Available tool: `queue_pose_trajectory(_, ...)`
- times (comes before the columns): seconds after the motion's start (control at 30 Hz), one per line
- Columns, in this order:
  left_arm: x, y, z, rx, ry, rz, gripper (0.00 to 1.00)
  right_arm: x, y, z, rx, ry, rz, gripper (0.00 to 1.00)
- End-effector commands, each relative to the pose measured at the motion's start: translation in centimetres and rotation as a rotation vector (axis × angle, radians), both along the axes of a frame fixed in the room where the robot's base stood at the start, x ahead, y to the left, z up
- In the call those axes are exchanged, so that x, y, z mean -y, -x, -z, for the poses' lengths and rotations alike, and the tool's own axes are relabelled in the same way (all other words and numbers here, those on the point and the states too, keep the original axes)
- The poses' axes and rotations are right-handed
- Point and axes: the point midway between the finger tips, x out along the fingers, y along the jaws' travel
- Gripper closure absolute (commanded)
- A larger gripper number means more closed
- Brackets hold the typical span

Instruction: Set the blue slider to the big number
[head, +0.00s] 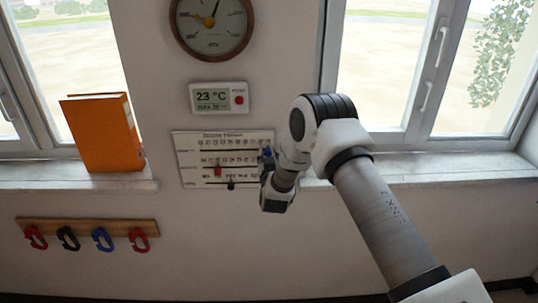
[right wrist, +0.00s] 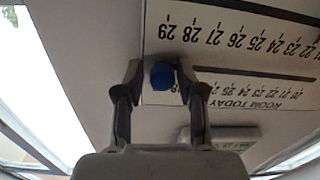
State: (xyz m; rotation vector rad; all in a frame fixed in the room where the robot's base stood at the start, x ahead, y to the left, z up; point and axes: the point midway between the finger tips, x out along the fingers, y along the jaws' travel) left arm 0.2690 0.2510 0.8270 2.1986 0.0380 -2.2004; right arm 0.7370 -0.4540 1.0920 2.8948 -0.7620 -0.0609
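The white calendar-like panel (head: 190,158) with rows of numbers hangs on the wall between the windows. Its blue slider (head: 267,153) is at the right end of the top slot. In the right wrist view, where the print is upside down, the blue slider (right wrist: 162,75) sits between the two fingertips of my right gripper (right wrist: 160,73), with a small gap each side. The display (head: 219,98) above shows a big 23 °C and a small MAX line, hard to read. My left gripper is not in view.
The panel also has a red slider (head: 217,171) and a black slider (head: 231,184) on lower slots. A round dial (head: 212,24) hangs above. An orange binder (head: 101,133) stands on the left sill, with a hook rail (head: 85,226) below. My right forearm covers the wall right of the panel.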

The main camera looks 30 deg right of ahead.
Motion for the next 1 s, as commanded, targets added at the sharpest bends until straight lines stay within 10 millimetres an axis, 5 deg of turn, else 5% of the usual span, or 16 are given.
queue_pose_trajectory(0.03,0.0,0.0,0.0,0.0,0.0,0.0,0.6,0.0,0.0,0.0,0.0,0.0,0.0,0.89)
queue_pose_trajectory(0.07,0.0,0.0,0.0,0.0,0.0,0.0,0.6,0.0,0.0,0.0,0.0,0.0,0.0,0.99)
queue_pose_trajectory(0.37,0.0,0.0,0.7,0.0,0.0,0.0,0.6,-0.8,-0.5,0.2,0.002,0.002,-0.001,1.0)
queue_pose_trajectory(0.8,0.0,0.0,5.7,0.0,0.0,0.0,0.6,-10.6,-6.5,0.2,0.007,0.004,-0.002,1.0)
queue_pose_trajectory(1.0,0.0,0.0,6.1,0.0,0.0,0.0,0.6,-12.4,-7.6,-0.1,0.004,0.001,-0.002,1.0)
